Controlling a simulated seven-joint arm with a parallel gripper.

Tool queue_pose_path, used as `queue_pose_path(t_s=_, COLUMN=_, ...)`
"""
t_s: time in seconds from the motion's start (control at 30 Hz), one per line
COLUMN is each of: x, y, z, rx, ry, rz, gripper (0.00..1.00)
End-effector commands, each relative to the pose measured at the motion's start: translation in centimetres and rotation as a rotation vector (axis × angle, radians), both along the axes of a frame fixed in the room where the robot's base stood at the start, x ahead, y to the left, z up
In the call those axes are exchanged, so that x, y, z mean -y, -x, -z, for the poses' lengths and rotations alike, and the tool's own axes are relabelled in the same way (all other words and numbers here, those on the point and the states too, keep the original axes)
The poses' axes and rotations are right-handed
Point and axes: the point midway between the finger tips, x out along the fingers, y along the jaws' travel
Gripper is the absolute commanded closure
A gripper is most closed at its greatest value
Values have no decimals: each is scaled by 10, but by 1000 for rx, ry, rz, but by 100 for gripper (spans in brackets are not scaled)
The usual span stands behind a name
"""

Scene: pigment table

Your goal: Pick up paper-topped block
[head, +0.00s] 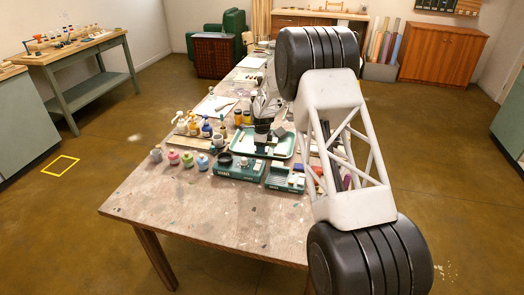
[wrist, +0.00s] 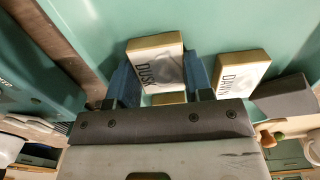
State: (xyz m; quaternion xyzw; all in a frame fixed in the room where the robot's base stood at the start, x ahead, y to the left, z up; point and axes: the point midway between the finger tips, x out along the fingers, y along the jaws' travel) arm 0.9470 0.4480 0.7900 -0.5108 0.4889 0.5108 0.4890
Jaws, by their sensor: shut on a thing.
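A paper-topped block (wrist: 146,68) with wooden sides and a white label reading DUSK sits between my fingers in the wrist view. My gripper (wrist: 160,80) is shut on it, one blue finger on each side. A similar block (wrist: 240,75) labelled DAWN lies to the right, apart from the gripper. Both show against the green floor of a tray (wrist: 210,25). In the head view, my gripper (head: 262,133) points down over the green tray (head: 290,149) on the table. The held block is too small to make out there, and I cannot tell whether it touches the tray.
A dark grey block (wrist: 283,96) lies beside the DAWN block. Teal boxes (head: 237,171) stand before the tray, with paint jars (head: 172,158) to their left and pump bottles (head: 182,122) behind the jars. The table's front left (head: 165,205) is clear.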

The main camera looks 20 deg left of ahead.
Motion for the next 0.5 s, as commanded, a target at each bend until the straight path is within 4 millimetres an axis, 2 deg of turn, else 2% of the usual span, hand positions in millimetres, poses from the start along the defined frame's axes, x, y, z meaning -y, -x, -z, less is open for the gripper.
queue_pose_path(t_s=0.27, x=0, y=0, z=-5, rx=0, ry=0, rz=0, gripper=76)
queue_pose_path(t_s=0.5, x=0, y=0, z=-28, rx=3, ry=-1, rz=0, gripper=76)
